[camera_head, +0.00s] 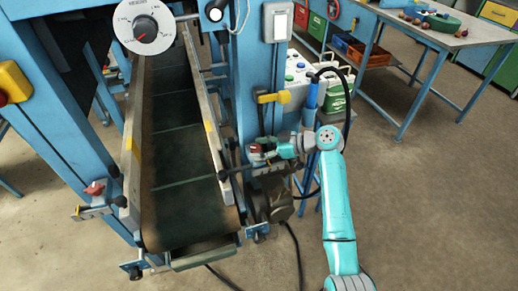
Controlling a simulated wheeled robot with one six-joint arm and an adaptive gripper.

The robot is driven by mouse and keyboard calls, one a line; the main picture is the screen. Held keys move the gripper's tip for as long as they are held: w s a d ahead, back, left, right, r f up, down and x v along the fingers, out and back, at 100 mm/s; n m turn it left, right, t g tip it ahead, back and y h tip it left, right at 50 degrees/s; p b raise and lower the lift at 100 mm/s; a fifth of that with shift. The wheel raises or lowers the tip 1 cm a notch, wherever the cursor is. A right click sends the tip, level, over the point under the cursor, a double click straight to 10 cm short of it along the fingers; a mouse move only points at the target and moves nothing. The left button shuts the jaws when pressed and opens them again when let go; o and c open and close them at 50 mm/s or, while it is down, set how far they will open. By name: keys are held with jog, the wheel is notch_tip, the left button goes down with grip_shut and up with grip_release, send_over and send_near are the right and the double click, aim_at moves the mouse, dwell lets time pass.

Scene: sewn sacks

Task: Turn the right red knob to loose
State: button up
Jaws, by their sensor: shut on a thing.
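The right red knob (256,148) sits at the right side of the conveyor, beside the blue post. Only a small red part of it shows; my gripper hides the rest. My gripper (268,150) comes in from the right and is shut on this knob. The picture is too small to tell which way the knob is turned. A second red knob (95,188) stands on a bracket at the conveyor's left side, far from my gripper.
The dark conveyor belt (182,158) runs between two side rails. A yellow lever (271,97) juts out just above my gripper. A motor (274,197) hangs below it, with a black cable on the floor. A workbench (425,32) stands at the upper right. Floor at right is clear.

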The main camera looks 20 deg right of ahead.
jog(key=n+g, duration=0.2)
jog(key=n+g+y, duration=0.1)
jog(key=n+g, duration=0.1)
jog(key=g, duration=0.1)
jog(key=shift+w+d+n+y, duration=0.1)
jog(key=shift+w+n+y, duration=0.1)
jog(key=shift+n+y, duration=0.1)
jog(key=shift+g, duration=0.3)
jog(key=shift+f, duration=0.1)
jog(key=o, duration=1.1)
jog(key=shift+o, duration=0.2)
jog(key=v, duration=1.2)
